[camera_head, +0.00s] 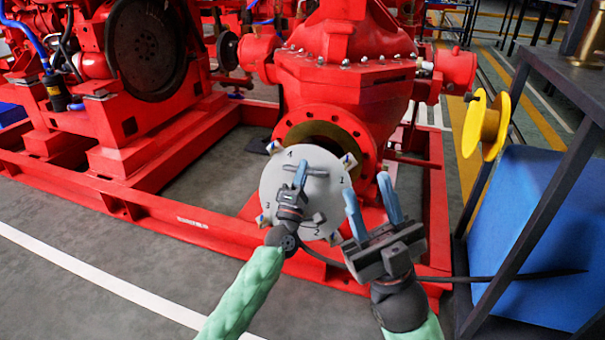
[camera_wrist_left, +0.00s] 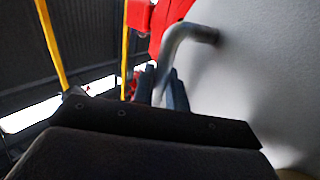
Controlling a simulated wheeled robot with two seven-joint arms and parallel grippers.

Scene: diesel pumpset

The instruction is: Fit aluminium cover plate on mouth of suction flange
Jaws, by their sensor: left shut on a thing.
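The round grey aluminium cover plate (camera_head: 328,205) stands tilted in front of the red pump, with number marks and small clips around its rim. My left gripper (camera_head: 301,174) is shut on the plate's bar handle; the handle (camera_wrist_left: 186,38) and plate face (camera_wrist_left: 270,75) also show in the left wrist view, with the finger tips (camera_wrist_left: 165,85) at the handle. The red suction flange (camera_head: 367,150) is behind and above the plate. Its dark mouth (camera_head: 318,132) shows over the plate's top edge; the lower part is hidden. My right gripper (camera_head: 369,186) is open and empty, right of the plate.
The red base frame (camera_head: 150,212) runs below the pump (camera_head: 345,70). At right are a dark table frame (camera_head: 510,190), a blue box (camera_head: 545,230) and a yellow reel (camera_head: 484,124). Grey floor (camera_head: 80,295) is clear at front left.

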